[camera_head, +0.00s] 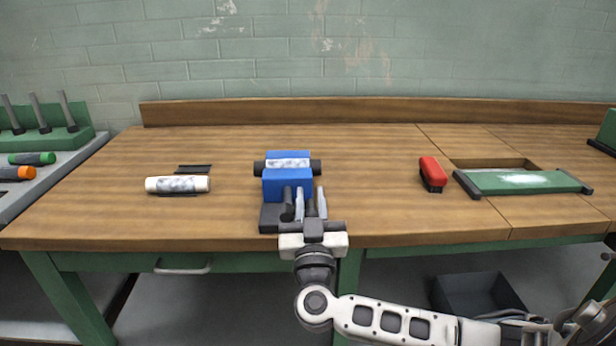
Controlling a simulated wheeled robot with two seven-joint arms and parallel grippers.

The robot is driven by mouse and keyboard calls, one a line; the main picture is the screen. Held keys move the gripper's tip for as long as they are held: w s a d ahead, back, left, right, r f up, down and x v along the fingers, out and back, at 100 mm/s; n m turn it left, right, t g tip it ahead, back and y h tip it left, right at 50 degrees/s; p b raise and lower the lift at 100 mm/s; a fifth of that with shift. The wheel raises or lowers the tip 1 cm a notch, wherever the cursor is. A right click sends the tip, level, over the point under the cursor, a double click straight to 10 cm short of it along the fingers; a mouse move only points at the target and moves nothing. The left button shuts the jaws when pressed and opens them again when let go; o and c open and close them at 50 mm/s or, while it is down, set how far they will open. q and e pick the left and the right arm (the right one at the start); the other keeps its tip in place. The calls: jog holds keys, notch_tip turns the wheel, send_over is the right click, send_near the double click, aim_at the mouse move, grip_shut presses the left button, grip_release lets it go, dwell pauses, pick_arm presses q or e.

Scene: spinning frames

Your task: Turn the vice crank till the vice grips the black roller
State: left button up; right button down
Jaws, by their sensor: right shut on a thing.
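The blue vice (288,184) stands near the front edge of the wooden bench. The black roller (316,167) lies crosswise between its front and back jaws, its dark ends sticking out at both sides and pale fluff on its middle. Whether the jaws touch it I cannot tell. My right gripper (311,206) reaches in from the front and is shut on the vice crank (287,208), which is dark and mostly hidden behind the fingers. My left gripper is not in view.
A white roller (178,184) lies on the bench at left. A red brush (432,173) and a green board (524,181) over a bench opening lie at right. A rack (45,138) with upright pegs stands far left. Bench space beside the vice is clear.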

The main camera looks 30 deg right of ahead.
jog(key=m, duration=0.1)
jog(key=f+m+g+h+p, duration=0.1)
jog(key=m, duration=0.1)
jog(key=shift+s+d+h+p, duration=0.2)
jog(key=shift+h+p, duration=0.1)
jog(key=c, duration=2.2)
grip_release()
jog(key=shift+s+d+f+m+g+h, duration=0.1)
jog(key=shift+f+m+g+h, duration=0.3)
jog(key=shift+m, duration=0.75)
jog(key=shift+s+d+f+m+g+h, duration=0.15)
jog(key=shift+f+m+g, duration=0.35)
jog(key=shift+m, duration=0.7)
jog(key=shift+w+d+f+m+g+h, duration=0.1)
jog(key=shift+f+m+g+h, duration=0.3)
jog(key=shift+m, duration=0.75)
jog(key=c, duration=1.3)
grip_release()
jog(key=shift+s+r, duration=0.1)
jog(key=shift+s, duration=0.05)
